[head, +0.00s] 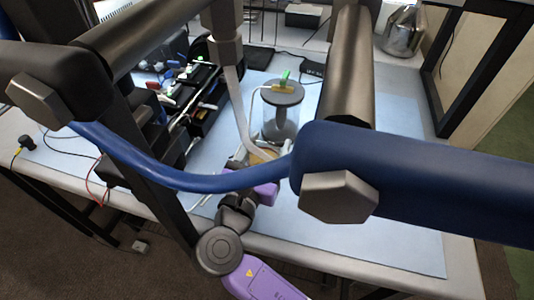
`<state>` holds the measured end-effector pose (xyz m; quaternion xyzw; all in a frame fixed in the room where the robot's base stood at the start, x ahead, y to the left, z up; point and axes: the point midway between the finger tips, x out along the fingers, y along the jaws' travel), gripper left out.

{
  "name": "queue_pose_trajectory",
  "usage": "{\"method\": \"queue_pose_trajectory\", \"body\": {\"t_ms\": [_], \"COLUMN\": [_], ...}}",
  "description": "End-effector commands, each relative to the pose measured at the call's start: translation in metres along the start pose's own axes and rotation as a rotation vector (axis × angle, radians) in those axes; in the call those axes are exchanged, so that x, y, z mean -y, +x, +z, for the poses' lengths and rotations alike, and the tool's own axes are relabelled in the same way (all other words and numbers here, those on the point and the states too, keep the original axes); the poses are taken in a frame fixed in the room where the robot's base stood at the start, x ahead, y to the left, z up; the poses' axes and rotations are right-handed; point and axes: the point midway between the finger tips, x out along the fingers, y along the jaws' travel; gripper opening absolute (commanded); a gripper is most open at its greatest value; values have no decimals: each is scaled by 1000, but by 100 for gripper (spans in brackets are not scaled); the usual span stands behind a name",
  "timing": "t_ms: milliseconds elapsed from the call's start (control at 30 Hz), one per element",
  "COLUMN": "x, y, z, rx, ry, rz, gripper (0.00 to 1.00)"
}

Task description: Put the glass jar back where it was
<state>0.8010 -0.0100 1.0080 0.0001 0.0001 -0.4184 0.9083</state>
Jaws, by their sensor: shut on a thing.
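The glass jar (283,117) is a clear upright cylinder with a grey round lid, and a green and yellow valve sits on top. It stands over the light blue mat, right of the picture's middle. My gripper (262,155), at the end of the purple and dark arm, is at the jar's near lower side and shut on it. The fingertips are small, and the pale post and blue bar in front partly hide them. The jar's base is hidden, so I cannot tell whether it touches the mat.
A black rack (200,100) with small coloured parts stands left of the jar. Large dark posts and a blue padded bar (420,185) cross the near view. A shiny metal vessel (400,32) stands at the back right. The mat (405,110) is clear at right.

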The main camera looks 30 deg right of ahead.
Motion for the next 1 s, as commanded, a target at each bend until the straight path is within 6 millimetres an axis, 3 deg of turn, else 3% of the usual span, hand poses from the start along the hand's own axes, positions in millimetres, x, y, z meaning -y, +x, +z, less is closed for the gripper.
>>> {"method": "queue_pose_trajectory", "body": {"t_ms": [167, 400, 767, 800, 867, 1000], "x": [-4, -3, -3, -3, -3, -3], "y": [2, 2, 2, 2, 2, 2], "z": [-7, -35, -38, -38, -38, -38], "rx": [0, 0, 1, 0, 0, 0], "ry": [-3, -2, -1, -1, 0, 0], "rz": [0, -1, -1, -1, -1, 0], "gripper": [2, 2, 2, 66, 78, 80]}}
